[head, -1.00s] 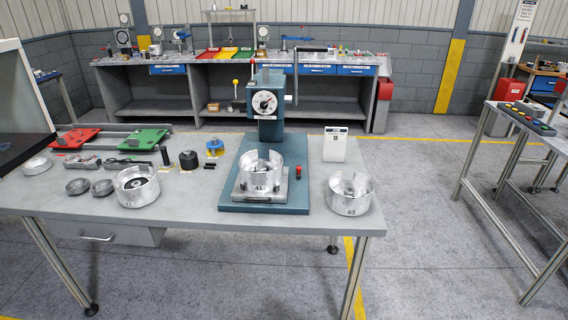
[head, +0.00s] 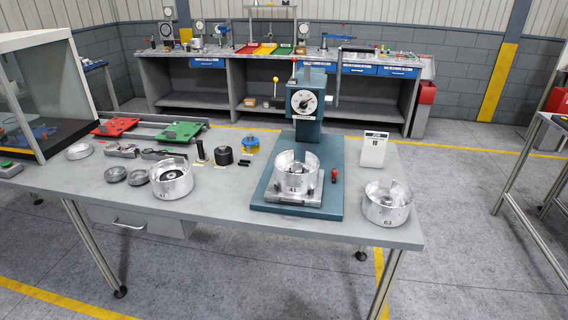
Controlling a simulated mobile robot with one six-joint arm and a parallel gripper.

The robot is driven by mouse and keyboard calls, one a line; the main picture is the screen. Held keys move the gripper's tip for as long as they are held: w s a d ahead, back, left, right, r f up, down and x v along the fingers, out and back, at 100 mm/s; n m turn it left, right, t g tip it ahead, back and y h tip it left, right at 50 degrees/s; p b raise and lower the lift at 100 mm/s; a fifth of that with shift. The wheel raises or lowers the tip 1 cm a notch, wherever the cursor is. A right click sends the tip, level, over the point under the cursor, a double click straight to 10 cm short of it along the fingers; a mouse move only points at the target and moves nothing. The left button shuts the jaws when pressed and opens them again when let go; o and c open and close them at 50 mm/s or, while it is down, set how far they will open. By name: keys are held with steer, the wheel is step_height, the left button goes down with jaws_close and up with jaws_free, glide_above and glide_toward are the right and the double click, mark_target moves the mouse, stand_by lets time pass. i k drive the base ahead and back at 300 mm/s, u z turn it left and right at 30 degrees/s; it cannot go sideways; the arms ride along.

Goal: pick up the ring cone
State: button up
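I cannot tell for sure which part is the ring cone. A silver cup-shaped housing (head: 171,189) with a dark centre stands on the left half of the grey workbench (head: 225,215). A second silver housing (head: 296,182) sits on the plate of the blue-green press (head: 306,105). A third (head: 386,210) stands at the bench's right end. Small grey rings lie at the left: one (head: 115,174), another beside it (head: 138,178), a larger one (head: 79,151) behind. A black cylinder (head: 223,155) and a thin black post (head: 200,150) stand behind the left housing. My gripper is not in view.
A blue and yellow part (head: 250,145), a red tray (head: 115,127) and a green tray (head: 179,131) lie toward the back. A clear-sided cabinet (head: 40,90) stands at the left end. A white box (head: 373,149) stands right of the press. The bench's front strip is mostly clear.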

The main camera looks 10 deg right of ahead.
mark_target(296, 166)
steer(key=u, duration=0.15)
steer(key=i, duration=0.85)
steer(key=z, duration=0.3)
